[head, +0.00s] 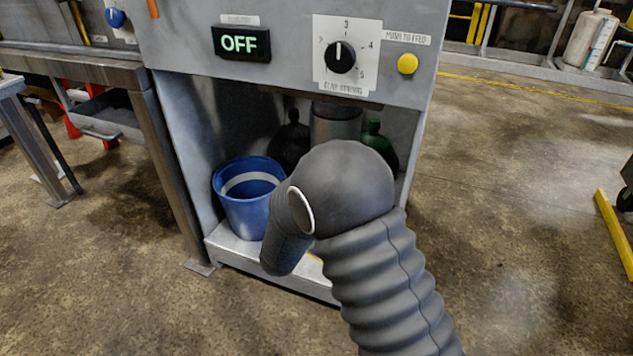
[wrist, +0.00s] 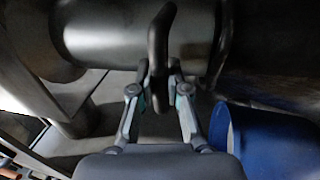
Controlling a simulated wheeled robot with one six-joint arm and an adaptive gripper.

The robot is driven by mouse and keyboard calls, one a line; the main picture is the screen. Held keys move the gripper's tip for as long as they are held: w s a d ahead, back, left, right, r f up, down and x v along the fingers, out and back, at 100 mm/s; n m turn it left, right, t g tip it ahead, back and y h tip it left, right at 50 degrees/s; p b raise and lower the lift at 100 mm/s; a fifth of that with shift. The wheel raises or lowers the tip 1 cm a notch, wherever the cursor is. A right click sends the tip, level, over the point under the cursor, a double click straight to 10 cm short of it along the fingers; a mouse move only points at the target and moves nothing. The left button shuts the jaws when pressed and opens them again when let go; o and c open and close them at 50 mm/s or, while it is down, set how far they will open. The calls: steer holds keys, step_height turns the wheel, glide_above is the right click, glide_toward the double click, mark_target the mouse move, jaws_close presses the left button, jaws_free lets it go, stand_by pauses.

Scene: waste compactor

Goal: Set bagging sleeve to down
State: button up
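The bagging sleeve appears to be the grey metal cylinder (head: 336,122) in the machine's lower bay, partly hidden in the head view by my arm. In the wrist view the cylinder (wrist: 110,40) lies across the top, with a black handle (wrist: 160,35) in front of it. My gripper (wrist: 159,70) has its two fingers on either side of this handle, close against it, and appears shut on it. My arm hides the gripper and handle in the head view.
A blue bucket (head: 247,197) stands at the bay's left; it is also close right of the gripper in the wrist view (wrist: 270,140). Above are an OFF display (head: 241,43), dial (head: 341,56) and yellow button (head: 407,64).

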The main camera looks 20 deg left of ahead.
steer(key=o, duration=0.4)
steer(key=s+f, duration=0.2)
steer(key=s, duration=0.9)
steer(key=shift+s+a, duration=0.4)
steer(key=shift+a, duration=0.05)
steer(key=shift+f, duration=0.1)
